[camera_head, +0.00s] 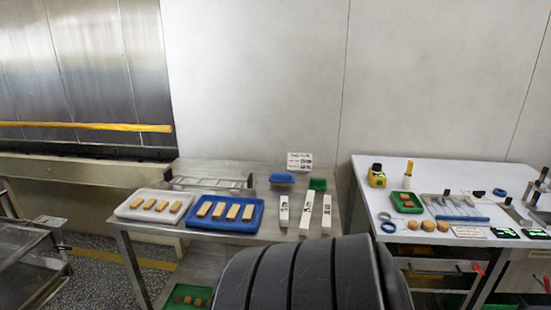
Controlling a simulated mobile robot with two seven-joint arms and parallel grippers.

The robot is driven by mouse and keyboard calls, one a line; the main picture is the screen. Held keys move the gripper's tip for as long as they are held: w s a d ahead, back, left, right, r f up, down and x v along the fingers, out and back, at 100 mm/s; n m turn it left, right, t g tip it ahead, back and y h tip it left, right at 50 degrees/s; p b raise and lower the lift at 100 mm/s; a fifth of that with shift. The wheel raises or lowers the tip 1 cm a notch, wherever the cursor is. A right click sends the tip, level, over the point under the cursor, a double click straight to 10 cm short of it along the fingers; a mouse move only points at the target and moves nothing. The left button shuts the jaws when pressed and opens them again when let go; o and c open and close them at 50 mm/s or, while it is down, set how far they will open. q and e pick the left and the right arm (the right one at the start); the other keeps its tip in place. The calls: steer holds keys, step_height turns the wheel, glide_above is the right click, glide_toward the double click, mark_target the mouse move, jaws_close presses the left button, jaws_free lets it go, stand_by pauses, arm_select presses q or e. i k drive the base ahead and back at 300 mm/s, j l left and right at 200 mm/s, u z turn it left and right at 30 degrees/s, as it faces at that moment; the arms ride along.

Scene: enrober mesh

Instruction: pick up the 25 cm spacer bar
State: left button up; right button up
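Three white bars with dark printed marks lie side by side on the steel table (262,232): a left bar (284,211), a middle bar (306,213) and a right bar (327,214). They look like the spacer bars. Their marks are too small to read, so I cannot tell which is the 25 cm one. Neither of my grippers shows in the head view. A large dark ribbed shape, which seems to be part of my own arm, fills the bottom middle and hides the floor in front of the bars.
A white tray (123,211) and a blue tray (190,221) hold tan blocks left of the bars. A metal rack (210,182), blue container (282,179), green container (317,184) and sign (299,161) stand behind. A cluttered white table (375,200) is at right.

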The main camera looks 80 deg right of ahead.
mark_target(305, 223)
steer(key=i+j+z, duration=0.1)
steer(key=z, duration=2.8)
steer(key=k, duration=0.05)
